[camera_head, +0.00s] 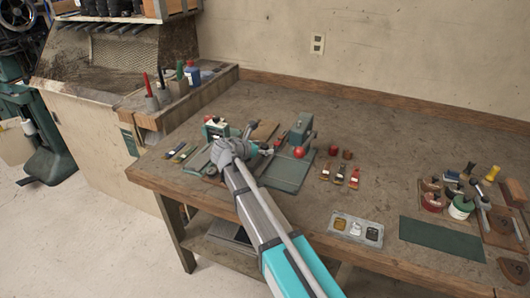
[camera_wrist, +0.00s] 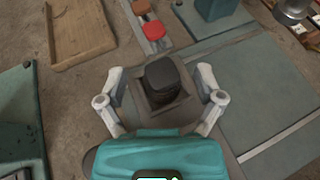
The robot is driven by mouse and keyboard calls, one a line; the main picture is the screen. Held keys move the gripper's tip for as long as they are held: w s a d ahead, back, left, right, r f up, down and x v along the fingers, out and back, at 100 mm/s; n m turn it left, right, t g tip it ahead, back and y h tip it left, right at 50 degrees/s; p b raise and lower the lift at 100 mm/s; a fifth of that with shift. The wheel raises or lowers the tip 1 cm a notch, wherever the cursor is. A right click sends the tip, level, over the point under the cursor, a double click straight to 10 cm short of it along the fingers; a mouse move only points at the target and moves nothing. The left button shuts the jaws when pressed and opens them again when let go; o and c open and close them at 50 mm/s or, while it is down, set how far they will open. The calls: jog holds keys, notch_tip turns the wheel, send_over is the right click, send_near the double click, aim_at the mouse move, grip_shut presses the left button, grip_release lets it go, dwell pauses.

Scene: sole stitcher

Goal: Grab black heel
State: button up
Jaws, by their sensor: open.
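The black heel (camera_wrist: 163,75) shows in the middle of the wrist view. It looks like a dark rounded block, seated in a square grey-brown holder (camera_wrist: 184,112). My gripper (camera_wrist: 160,73) is open, with one pale finger on each side of the heel and a visible gap on both sides. The fingers appear apart from it. In the wrist view, a red piece (camera_wrist: 154,31) and a brown piece (camera_wrist: 140,6) lie in a row beyond the heel. In the head view my arm reaches over the left part of the bench, and the heel cannot be made out there.
A shallow wooden tray (camera_wrist: 55,58) lies to the left in the wrist view, with a teal block (camera_wrist: 215,8) at upper right. In the head view, a green machine with a red ball (camera_head: 299,152) stands close by. Bare bench (camera_head: 350,115) lies behind it.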

dwell(0.3)
grip_shut()
dwell(0.3)
notch_tip(320, 180, up, 3)
jog(key=p, duration=0.3)
jog(key=shift+r, duration=0.15)
jog(key=s+d+r+p, duration=0.6)
jog(key=s+r+p, duration=0.3)
jog(key=s, duration=0.3)
jog(key=shift+s+r+p, duration=0.35)
jog(key=shift+p, duration=0.15)
